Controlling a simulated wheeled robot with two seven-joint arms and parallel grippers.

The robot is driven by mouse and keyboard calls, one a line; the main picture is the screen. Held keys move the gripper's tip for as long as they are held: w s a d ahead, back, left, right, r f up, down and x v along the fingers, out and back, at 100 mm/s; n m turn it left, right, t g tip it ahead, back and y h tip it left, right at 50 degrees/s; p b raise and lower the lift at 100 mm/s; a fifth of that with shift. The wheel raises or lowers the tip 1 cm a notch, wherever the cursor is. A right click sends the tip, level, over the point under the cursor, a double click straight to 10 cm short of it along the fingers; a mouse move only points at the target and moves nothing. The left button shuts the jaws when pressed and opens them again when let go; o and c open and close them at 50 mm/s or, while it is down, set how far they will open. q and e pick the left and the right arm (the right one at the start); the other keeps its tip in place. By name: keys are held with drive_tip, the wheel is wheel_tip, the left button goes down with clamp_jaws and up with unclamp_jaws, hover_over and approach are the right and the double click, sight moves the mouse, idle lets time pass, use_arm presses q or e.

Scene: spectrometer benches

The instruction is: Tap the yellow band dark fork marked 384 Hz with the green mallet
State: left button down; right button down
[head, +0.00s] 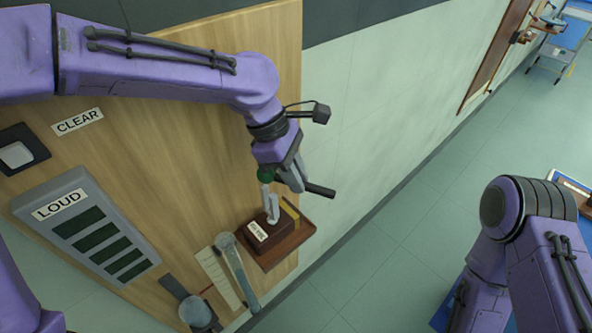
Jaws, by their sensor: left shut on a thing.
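My left gripper (291,178) is shut on the mallet, whose dark handle (318,190) sticks out to the right of the fingers. The mallet's green head (266,174) is at the left of the fingers. Just below it in the picture, a pale grey fork (271,207) stands on a dark brown box (262,236). The green head is close to the fork's upper end; I cannot tell whether they touch. The box bears a white label (257,231), too small to read. I cannot make out a yellow band on the fork. My right gripper is out of view.
The brown box sits on a wooden base (290,247) with a yellowish block (290,211) near the wooden bench's right edge.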

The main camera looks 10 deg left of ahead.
use_arm(q)
drive_tip(key=shift+s, duration=0.15)
wheel_tip(320, 180, down, 3)
drive_tip(key=shift+s, duration=0.1)
drive_tip(key=shift+r, duration=0.1)
wheel_tip(320, 180, up, 6)
drive_tip(key=shift+d+r, duration=0.1)
drive_tip(key=shift+r, duration=0.35)
